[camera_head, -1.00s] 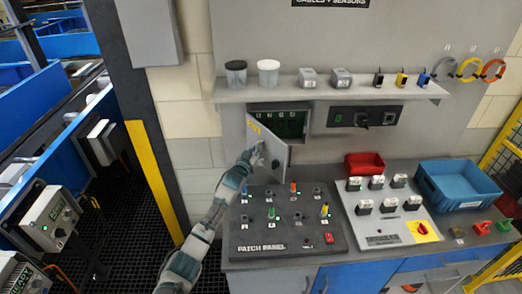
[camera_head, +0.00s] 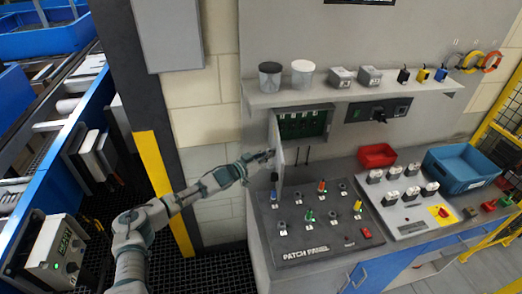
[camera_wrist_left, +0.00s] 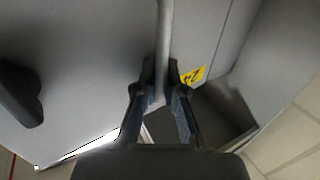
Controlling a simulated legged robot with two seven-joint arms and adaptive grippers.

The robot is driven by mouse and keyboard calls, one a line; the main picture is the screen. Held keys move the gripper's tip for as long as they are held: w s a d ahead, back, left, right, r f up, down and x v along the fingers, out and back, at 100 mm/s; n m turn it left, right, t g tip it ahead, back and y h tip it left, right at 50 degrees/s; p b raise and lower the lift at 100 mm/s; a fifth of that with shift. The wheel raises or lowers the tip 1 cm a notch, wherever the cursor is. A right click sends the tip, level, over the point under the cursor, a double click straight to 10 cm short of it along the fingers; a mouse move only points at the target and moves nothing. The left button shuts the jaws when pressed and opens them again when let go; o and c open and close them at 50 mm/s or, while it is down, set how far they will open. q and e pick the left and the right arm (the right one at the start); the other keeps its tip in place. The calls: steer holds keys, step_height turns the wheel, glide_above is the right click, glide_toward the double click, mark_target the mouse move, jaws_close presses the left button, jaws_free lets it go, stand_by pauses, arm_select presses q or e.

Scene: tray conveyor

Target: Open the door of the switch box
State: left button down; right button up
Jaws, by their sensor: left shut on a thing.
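The switch box (camera_head: 303,121) is on the wall under the shelf, its green board and a row of switches showing inside. Its grey door (camera_head: 274,136) stands open and swung out, seen almost edge-on from the head. My left gripper (camera_head: 267,157) is at the door's lower free end and is shut on it. In the left wrist view, my gripper's fingers (camera_wrist_left: 162,100) lie on both sides of a thin grey upright part of the door (camera_wrist_left: 165,40); I cannot tell whether it is its edge or a handle. A yellow label (camera_wrist_left: 193,76) shows beside it. My right gripper is not in view.
The patch panel (camera_head: 298,251) with upright plugs and knobs lies just below the door. Cups and small boxes stand on the shelf (camera_head: 350,94) above. A dark post with a yellow stripe (camera_head: 162,182) stands left of the bench. A blue bin (camera_head: 461,183) sits at right.

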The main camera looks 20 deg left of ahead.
arm_select(q)
steer(key=shift+w+d, duration=0.25)
steer(key=shift+d, duration=0.6)
steer(key=shift+r, duration=0.1)
steer(key=shift+a, duration=0.1)
steer(key=shift+s+a, duration=0.1)
steer(key=shift+a, duration=0.25)
steer(key=c, duration=1.5)
jaws_free()
steer(key=shift+s+a, duration=0.15)
steer(key=shift+a, duration=0.8)
steer(key=shift+d, duration=0.5)
steer(key=shift+d+v, duration=0.2)
steer(key=shift+v, duration=5.4)
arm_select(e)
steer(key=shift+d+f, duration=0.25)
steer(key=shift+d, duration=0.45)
